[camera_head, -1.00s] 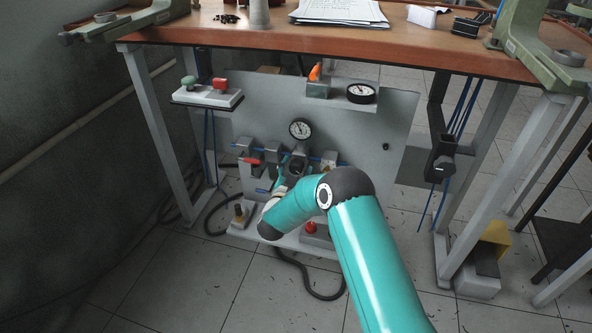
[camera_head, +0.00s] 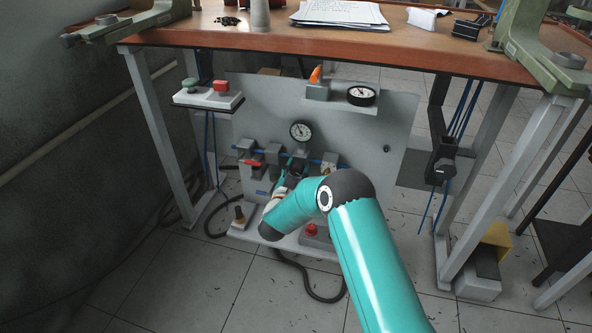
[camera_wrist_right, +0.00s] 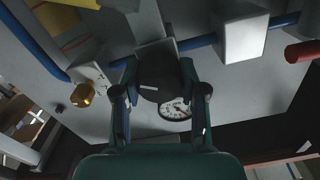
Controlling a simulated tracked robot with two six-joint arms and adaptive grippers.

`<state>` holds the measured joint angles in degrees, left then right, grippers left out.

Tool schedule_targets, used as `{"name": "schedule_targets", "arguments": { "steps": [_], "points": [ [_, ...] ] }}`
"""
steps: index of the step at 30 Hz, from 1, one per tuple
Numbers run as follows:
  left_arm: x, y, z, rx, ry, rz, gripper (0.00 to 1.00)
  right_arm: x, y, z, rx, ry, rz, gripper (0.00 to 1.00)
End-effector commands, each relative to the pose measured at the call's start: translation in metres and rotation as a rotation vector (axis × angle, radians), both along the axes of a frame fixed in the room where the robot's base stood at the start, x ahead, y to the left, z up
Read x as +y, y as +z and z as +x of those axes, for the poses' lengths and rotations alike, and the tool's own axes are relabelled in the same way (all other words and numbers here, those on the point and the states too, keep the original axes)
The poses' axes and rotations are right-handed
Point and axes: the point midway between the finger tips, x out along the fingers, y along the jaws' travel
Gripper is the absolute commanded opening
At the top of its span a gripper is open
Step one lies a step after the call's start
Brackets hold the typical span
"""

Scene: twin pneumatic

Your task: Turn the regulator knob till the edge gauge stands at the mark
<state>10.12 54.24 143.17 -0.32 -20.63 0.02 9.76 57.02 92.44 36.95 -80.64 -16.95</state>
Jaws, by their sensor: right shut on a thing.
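The regulator knob (camera_wrist_right: 160,78) is a dark round knob below the grey panel's blue air line. In the right wrist view my right gripper (camera_wrist_right: 162,92) has a finger on each side of it and is shut on it. In the head view my right gripper (camera_head: 290,176) is at the regulator, largely hidden by my teal arm. A round white-faced gauge (camera_head: 301,131) is above the regulator; one also shows behind the knob (camera_wrist_right: 175,109). The edge gauge (camera_head: 361,95) is on the panel's top ledge. Its needle and mark are too small to read. My left gripper is out of view.
The grey panel (camera_head: 360,135) stands under a wooden bench (camera_head: 330,43). A red-handled valve (camera_head: 252,162) is left of the regulator. A green-and-red button box (camera_head: 208,96) hangs left. A red button (camera_head: 311,230) is below. A yellow-covered pedal (camera_head: 495,245) stands right.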

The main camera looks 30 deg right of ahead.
Motion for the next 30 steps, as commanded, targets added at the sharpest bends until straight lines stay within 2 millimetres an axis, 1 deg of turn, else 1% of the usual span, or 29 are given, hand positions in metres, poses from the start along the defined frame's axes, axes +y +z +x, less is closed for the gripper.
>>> {"name": "schedule_targets", "arguments": {
  "steps": [5, 6, 8, 9, 10, 19, 22, 26, 30],
  "points": [
    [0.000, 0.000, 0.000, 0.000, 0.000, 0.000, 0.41, -0.001, 0.000, -0.001, 0.000, -0.004, 0.001, 0.07],
    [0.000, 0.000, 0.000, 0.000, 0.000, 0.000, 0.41, -0.001, -0.001, -0.001, -0.001, -0.004, 0.001, 0.47],
    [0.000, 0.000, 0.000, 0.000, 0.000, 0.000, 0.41, -0.001, 0.000, -0.001, -0.001, -0.004, 0.001, 0.57],
    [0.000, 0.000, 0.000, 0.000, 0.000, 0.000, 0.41, -0.001, 0.000, -0.001, -0.001, -0.004, 0.001, 0.63],
    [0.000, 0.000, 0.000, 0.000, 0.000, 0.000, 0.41, -0.001, 0.000, -0.001, -0.002, -0.003, 0.001, 0.67],
    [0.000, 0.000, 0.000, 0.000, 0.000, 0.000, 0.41, 0.000, 0.000, -0.001, -0.002, -0.002, 0.002, 0.67],
    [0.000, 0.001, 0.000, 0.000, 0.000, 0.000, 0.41, 0.003, 0.000, -0.003, -0.001, -0.001, 0.001, 0.67],
    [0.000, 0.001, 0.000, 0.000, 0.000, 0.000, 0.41, 0.014, 0.000, -0.012, -0.001, 0.001, 0.002, 0.67],
    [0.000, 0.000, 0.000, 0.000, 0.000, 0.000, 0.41, 0.034, -0.001, -0.028, 0.001, 0.003, 0.002, 0.67]
  ]
}}
